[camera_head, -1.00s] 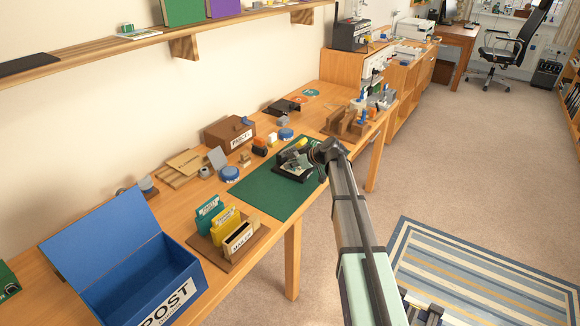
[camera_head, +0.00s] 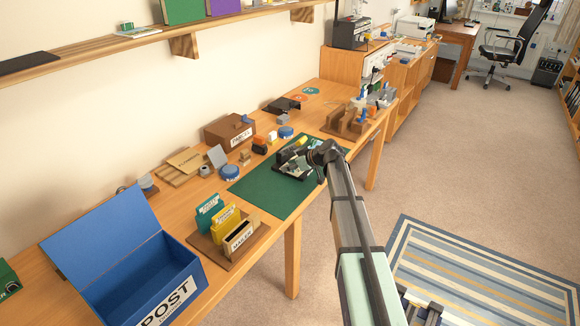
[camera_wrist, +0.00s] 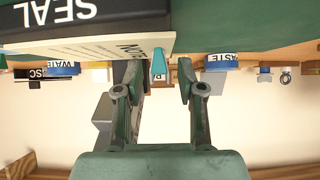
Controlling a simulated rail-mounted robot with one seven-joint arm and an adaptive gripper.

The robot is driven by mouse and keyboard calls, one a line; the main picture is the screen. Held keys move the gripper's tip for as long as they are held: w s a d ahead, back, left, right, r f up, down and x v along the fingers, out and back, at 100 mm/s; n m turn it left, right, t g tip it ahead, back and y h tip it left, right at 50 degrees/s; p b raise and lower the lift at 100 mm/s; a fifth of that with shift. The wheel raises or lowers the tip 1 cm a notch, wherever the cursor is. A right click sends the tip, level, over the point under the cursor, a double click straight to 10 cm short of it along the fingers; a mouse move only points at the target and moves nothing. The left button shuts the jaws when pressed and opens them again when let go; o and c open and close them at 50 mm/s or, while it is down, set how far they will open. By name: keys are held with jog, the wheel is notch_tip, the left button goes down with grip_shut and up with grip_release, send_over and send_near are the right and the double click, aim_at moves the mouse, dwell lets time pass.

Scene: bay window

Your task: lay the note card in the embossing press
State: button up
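The embossing press (camera_head: 293,164) is a black device on the green mat, partly hidden by my arm in the head view. Its black base marked SEAL (camera_wrist: 70,14) fills the upper left of the wrist view. The cream note card (camera_wrist: 95,47), with printed letters, overlaps the base there; I cannot tell whether it lies flat against it. My gripper (camera_wrist: 158,72) is beside the card's edge, its two fingers apart. The left fingertip is partly behind the card's corner, with no clear grip. A small teal piece (camera_wrist: 158,66) shows between the fingers.
The green mat (camera_head: 262,194) has bare room left of the press. A blue POST box (camera_head: 185,270) and a card rack (camera_head: 245,250) stand nearer. A brown box (camera_head: 225,131), blue round tins (camera_head: 229,172) and a wooden stand (camera_head: 340,124) stand around the mat.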

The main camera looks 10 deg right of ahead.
jog(key=shift+r, duration=0.2)
jog(key=b+v, duration=0.1)
jog(key=v, duration=1.1)
